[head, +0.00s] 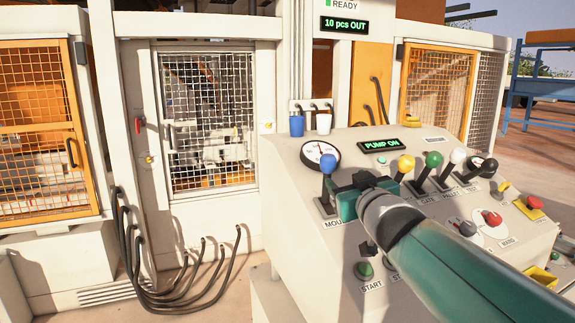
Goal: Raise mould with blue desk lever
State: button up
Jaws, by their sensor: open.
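The blue-knobbed lever (328,163) stands on the sloped face of the desk (285,163), at its left end. A label partly reading "MOU" sits below its base. My gripper (338,194) is at this lever, with its teal and dark jaws close beside the shaft below the knob. The jaws are open; I cannot tell whether they touch the shaft. My arm hides part of the desk. The mould is not clearly visible; machinery behind the mesh door (207,120) is hard to make out.
Yellow (406,164), green (433,160), white (457,156) and black (488,168) levers stand to the right. A pressure gauge (320,154) is behind the blue lever. A green START button (364,270) is below. Displays read "PUMP ON" and "10 pcs OUT". Hoses (165,290) hang at left.

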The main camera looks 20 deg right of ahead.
aim_at(331, 165)
jog(key=x, duration=1.3)
jog(key=shift+w+d, duration=0.15)
jog(key=shift+w, duration=0.2)
jog(key=shift+c, duration=0.3)
